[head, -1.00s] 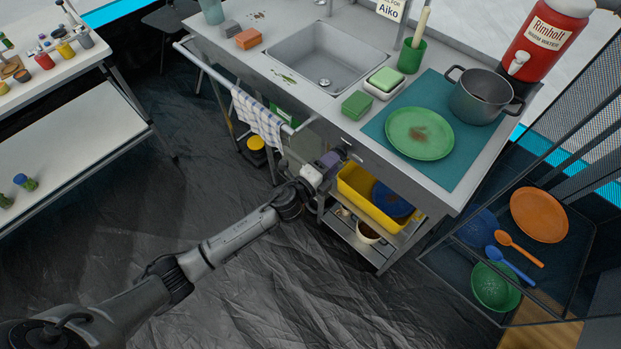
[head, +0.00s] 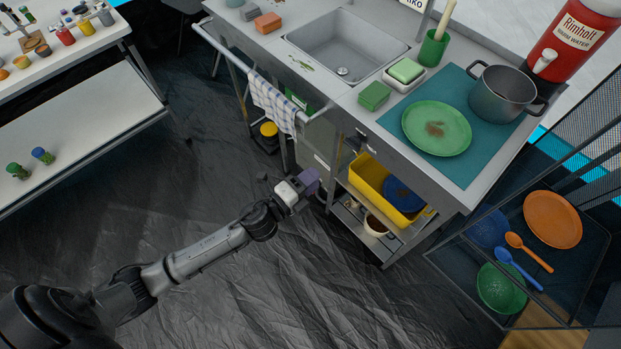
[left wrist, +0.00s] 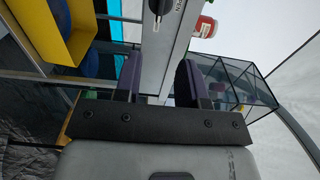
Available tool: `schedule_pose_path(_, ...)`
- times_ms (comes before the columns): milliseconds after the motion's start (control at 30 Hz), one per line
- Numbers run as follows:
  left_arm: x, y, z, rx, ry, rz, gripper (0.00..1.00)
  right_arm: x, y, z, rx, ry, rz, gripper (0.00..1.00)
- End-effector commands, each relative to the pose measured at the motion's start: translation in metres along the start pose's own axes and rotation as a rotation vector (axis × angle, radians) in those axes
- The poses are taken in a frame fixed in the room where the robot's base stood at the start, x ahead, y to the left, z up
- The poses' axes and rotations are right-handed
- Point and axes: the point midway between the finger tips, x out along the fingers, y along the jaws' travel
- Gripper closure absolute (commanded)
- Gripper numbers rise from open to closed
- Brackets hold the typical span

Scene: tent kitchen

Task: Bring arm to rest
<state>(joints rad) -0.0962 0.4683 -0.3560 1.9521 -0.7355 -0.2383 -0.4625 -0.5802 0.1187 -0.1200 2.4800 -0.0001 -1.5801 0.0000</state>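My left arm (head: 205,252) reaches in from the lower left over the dark floor. My left gripper (head: 312,179), with purple fingers, is in front of the counter's cabinet, below the counter top and left of the yellow tub. In the left wrist view the two fingers of the gripper (left wrist: 160,82) stand apart with an empty gap between them. The counter's grey front panel (left wrist: 157,55) shows beyond that gap. My right gripper is in neither view.
The counter (head: 345,105) holds a sink, a green plate (head: 436,128) and a pot (head: 503,92). A yellow tub (head: 372,180) sits on the shelf beneath. A mesh rack (head: 540,250) stands right, a white table (head: 75,120) left. The floor between is clear.

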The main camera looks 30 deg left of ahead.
Motion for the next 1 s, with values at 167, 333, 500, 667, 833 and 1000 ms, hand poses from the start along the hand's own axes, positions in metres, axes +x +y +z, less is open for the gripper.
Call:
schedule_pose_path(167, 0.000, 0.000, 0.000, 0.000, 0.000, 0.000, 0.63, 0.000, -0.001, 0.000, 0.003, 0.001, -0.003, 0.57)
schedule_pose_path(333, 0.000, 0.000, 0.000, 0.000, 0.000, 0.000, 0.63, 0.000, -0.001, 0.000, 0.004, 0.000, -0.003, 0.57)
schedule_pose_path(500, 0.000, 0.000, 0.000, -0.024, -0.002, 0.001, 0.63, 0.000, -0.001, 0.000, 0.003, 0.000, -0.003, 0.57)
schedule_pose_path(667, -0.002, 0.014, 0.025, -0.147, -0.161, 0.076, 0.63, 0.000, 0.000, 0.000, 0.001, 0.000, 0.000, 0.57)
schedule_pose_path(833, -0.020, 0.028, 0.055, -0.428, -0.448, 0.206, 0.63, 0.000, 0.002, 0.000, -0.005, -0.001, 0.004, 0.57)
schedule_pose_path(1000, -0.048, 0.024, 0.063, -0.720, -0.688, 0.322, 0.63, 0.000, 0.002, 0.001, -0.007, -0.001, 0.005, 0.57)
